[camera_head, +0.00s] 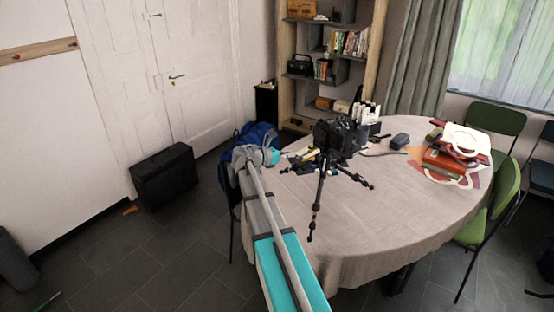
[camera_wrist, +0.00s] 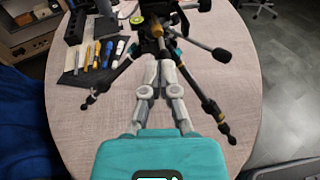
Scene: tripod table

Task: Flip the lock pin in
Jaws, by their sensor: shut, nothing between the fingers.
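A black tripod (camera_head: 321,176) stands on the table with its legs spread and a dark camera (camera_head: 337,137) on top. In the wrist view the tripod's upper part (camera_wrist: 156,27) is at the top middle, with a leg on either side. I cannot make out the lock pin for certain. A small yellow-green round part (camera_wrist: 137,19) and dark handles (camera_wrist: 219,54) show around the tripod head. My gripper (camera_wrist: 165,56) is shut and empty, its tips just in front of the tripod head; I cannot tell whether they touch. In the head view my gripper (camera_head: 282,154) is left of the tripod.
The round table (camera_head: 350,226) is bare at its front. Several tools (camera_wrist: 97,52) lie on a dark mat left of the tripod. Books and a bag (camera_head: 455,150) lie at the table's right. Green chairs (camera_head: 490,205) and a blue backpack (camera_head: 252,134) stand around it.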

